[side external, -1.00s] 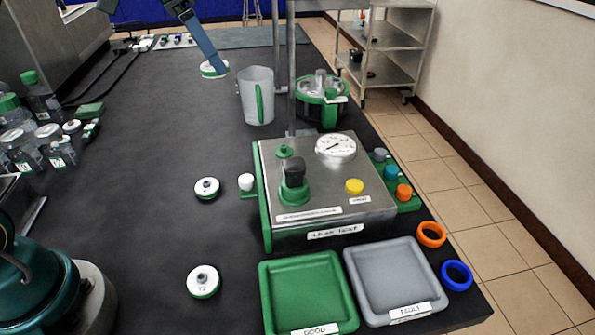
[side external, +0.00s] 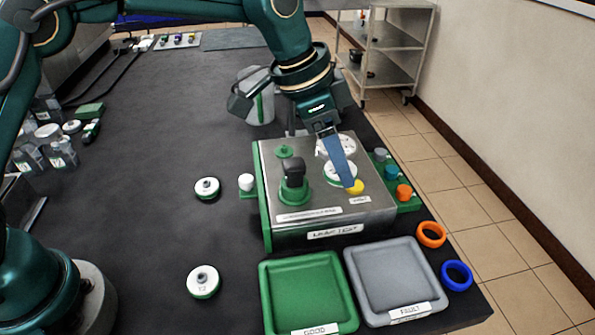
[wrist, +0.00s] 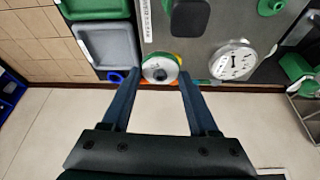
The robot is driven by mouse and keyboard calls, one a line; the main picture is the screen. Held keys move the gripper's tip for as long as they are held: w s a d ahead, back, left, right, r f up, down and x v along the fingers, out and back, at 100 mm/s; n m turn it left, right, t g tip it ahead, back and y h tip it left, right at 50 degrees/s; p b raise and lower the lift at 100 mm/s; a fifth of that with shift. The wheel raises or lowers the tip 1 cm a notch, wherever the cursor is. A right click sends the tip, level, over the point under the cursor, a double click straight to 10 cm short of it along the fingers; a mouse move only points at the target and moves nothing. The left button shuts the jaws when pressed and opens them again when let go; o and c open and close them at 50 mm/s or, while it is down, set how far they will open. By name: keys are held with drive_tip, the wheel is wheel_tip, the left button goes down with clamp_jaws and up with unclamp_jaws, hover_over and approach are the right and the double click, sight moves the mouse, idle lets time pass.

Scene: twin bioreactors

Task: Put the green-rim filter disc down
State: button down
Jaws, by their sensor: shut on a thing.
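The green-rim filter disc (wrist: 158,66) has a white top and sits between my two fingertips in the wrist view. In the side external view the disc (side external: 338,174) shows as a white round behind my blue finger, over the right part of the leak-test box's metal top (side external: 318,200). My gripper (side external: 346,176) is shut on it, beside the yellow knob (side external: 356,188) and just in front of the round gauge (side external: 341,146). I cannot tell whether the disc touches the box. The gripper also shows in the wrist view (wrist: 158,76).
A green GOOD tray (side external: 266,290) and a grey FAULT tray (side external: 356,275) lie empty in front of the box. Two other white discs (side external: 207,188) (side external: 203,281) lie on the dark bench to the left. A black-handled clamp (side external: 294,178) stands on the box. Rings lie at right.

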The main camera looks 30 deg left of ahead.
drive_tip(key=s+d+f, duration=0.1)
drive_tip(key=d+f, duration=0.1)
drive_tip(key=d, duration=0.2)
drive_tip(key=s+d+f, duration=0.1)
drive_tip(key=d+f, duration=0.1)
drive_tip(key=d, duration=0.2)
drive_tip(key=s+d+f, duration=0.2)
drive_tip(key=d+f, duration=0.1)
drive_tip(key=d, duration=0.1)
drive_tip(key=shift+d+f, duration=0.1)
drive_tip(key=shift+d, duration=0.15)
drive_tip(key=shift+f, duration=2)
drive_tip(key=shift+f, duration=0.15)
drive_tip(key=shift+c, duration=2.2)
unclamp_jaws()
